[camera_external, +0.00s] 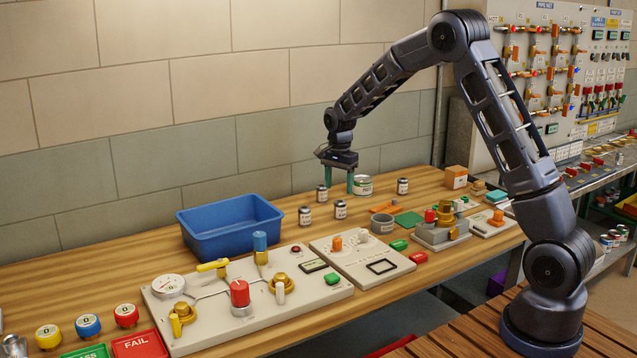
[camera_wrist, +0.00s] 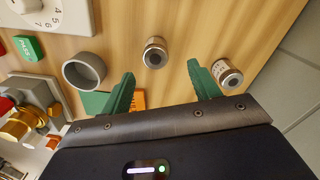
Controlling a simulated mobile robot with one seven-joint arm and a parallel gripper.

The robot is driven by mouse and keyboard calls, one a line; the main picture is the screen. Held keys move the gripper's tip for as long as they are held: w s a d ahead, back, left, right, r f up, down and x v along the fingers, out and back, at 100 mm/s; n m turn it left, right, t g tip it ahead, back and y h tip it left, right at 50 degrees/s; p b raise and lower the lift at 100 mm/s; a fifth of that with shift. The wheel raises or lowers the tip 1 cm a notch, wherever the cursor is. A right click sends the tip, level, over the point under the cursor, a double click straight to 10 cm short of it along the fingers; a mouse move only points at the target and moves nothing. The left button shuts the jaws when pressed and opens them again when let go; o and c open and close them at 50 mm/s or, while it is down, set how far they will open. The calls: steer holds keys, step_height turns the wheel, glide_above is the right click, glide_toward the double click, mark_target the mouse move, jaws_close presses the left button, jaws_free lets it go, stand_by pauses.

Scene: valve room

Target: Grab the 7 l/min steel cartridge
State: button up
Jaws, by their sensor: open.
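Several small steel cartridges with pale labels stand upright on the wooden bench: one at the left (camera_external: 305,216), one right of it (camera_external: 340,210), one behind by the gripper (camera_external: 321,195), and one farther right (camera_external: 403,187). The flow figures on their labels are too small to read, so I cannot tell which is 7 l/min. My gripper (camera_external: 339,184) is open and empty, its green fingers pointing down above the bench. In the wrist view, one cartridge (camera_wrist: 154,53) lies ahead of the gap between the fingers and another (camera_wrist: 227,73) is beside the right finger.
A wider labelled can (camera_external: 363,186) stands just right of the gripper. A grey cup (camera_external: 382,224), a green pad (camera_external: 408,219) and an orange piece (camera_external: 384,207) lie to the right. A blue bin (camera_external: 230,228) is at left; control panels (camera_external: 245,295) occupy the front.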

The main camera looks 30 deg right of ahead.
mark_target(340, 201)
step_height(340, 201, down, 4)
steer(key=shift+r, duration=0.2)
steer(key=shift+s+f, duration=0.2)
steer(key=shift+f, duration=1.15)
steer(key=shift+s+f, duration=0.15)
steer(key=shift+f, duration=1.2)
steer(key=c, duration=1.2)
steer(key=shift+r, duration=0.15)
